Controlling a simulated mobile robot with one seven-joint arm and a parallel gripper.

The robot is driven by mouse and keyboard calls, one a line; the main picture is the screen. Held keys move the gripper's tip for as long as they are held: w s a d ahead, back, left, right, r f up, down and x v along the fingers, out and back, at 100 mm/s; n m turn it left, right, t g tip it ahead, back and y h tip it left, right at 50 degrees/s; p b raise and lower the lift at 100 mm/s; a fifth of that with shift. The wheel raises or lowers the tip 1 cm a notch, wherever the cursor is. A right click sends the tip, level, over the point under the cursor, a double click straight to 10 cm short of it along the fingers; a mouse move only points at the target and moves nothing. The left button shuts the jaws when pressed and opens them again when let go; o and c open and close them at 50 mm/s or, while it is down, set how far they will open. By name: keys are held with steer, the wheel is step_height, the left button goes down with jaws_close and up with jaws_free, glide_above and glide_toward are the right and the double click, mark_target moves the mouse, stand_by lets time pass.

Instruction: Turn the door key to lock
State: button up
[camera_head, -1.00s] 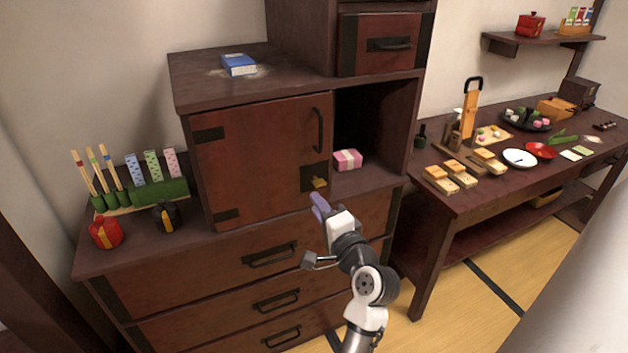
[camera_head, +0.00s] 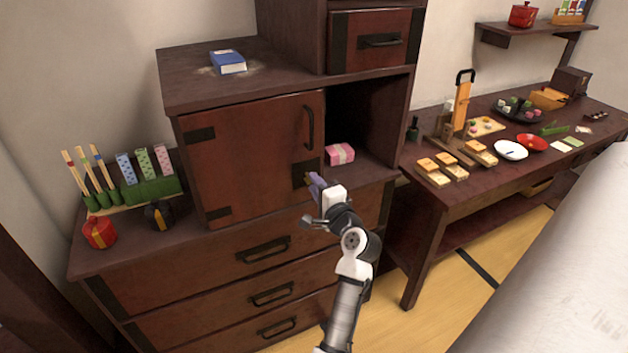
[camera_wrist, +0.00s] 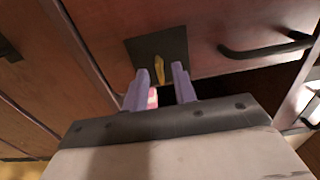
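The cabinet door (camera_head: 255,150) is red-brown, closed, with a black bar handle (camera_head: 308,127) at its upper right. In the wrist view the gold key (camera_wrist: 159,69) stands out from a dark lock plate (camera_wrist: 146,48) on the door, with the black handle (camera_wrist: 265,49) to the right. My gripper (camera_head: 313,180) is in front of the lock at the door's lower right; in the head view it hides the key. In the wrist view my gripper (camera_wrist: 158,84) shows two purple fingers apart, with the key between or just beyond their tips. I cannot tell whether they touch it.
A pink wrapped box (camera_head: 340,154) sits in the open compartment right of the door. A blue box (camera_head: 228,62) lies on the cabinet top. Drawers (camera_head: 265,250) are below. A low table (camera_head: 480,185) with food and dishes stands to the right.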

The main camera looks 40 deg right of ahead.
steer(key=shift+w+d, duration=0.2)
steer(key=shift+w, duration=0.5)
jaws_close()
